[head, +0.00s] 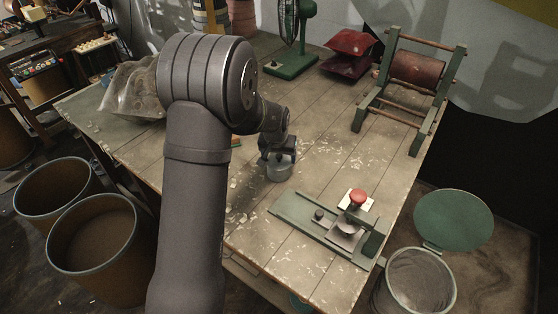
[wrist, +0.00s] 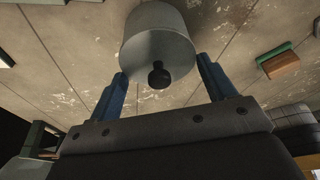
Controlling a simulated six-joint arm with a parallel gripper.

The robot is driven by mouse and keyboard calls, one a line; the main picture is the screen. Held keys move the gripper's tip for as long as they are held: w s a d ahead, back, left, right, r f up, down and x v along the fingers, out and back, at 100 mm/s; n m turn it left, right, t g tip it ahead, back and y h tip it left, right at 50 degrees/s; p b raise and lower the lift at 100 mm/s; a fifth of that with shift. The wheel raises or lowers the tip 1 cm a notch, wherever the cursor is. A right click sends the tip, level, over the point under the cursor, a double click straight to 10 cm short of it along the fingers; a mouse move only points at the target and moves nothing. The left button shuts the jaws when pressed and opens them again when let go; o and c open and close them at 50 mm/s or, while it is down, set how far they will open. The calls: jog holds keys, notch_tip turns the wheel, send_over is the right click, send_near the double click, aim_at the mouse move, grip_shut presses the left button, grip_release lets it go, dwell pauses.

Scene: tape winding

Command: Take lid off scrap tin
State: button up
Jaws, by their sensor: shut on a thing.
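The scrap tin (head: 281,174) is a small grey round tin standing on the wooden table, just below my gripper (head: 277,152). In the wrist view its grey side (wrist: 155,18) shows, with the lid (wrist: 140,70) facing me and a black knob (wrist: 158,76) in the lid's middle.
A green press (head: 318,228) with a red knob (head: 358,196) stands at front right. A green winding frame (head: 410,75), red bags (head: 350,45) and a green fan (head: 290,62) are behind. A small brown-and-green block (wrist: 280,62) lies nearby.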

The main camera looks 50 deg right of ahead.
jog(key=shift+r, duration=0.15)
jog(key=shift+r, duration=0.3)
jog(key=r, duration=0.3)
jog(key=shift+s+r, duration=0.35)
jog(key=shift+r, duration=0.05)
jog(key=s+a+r, duration=0.1)
jog(key=s+r, duration=0.5)
jog(key=s, duration=0.4)
jog(key=a+f+n+t, duration=0.1)
jog(key=a+f+n, duration=0.35)
jog(key=a, duration=0.55)
send_over(258, 191)
jog(key=s, duration=0.1)
jog(key=shift+y, duration=0.4)
jog(key=f, duration=0.4)
jog(key=a+f, duration=0.1)
jog(key=f, duration=0.2)
jog(key=shift+w+d+f, duration=0.1)
jog(key=shift+f, duration=2)
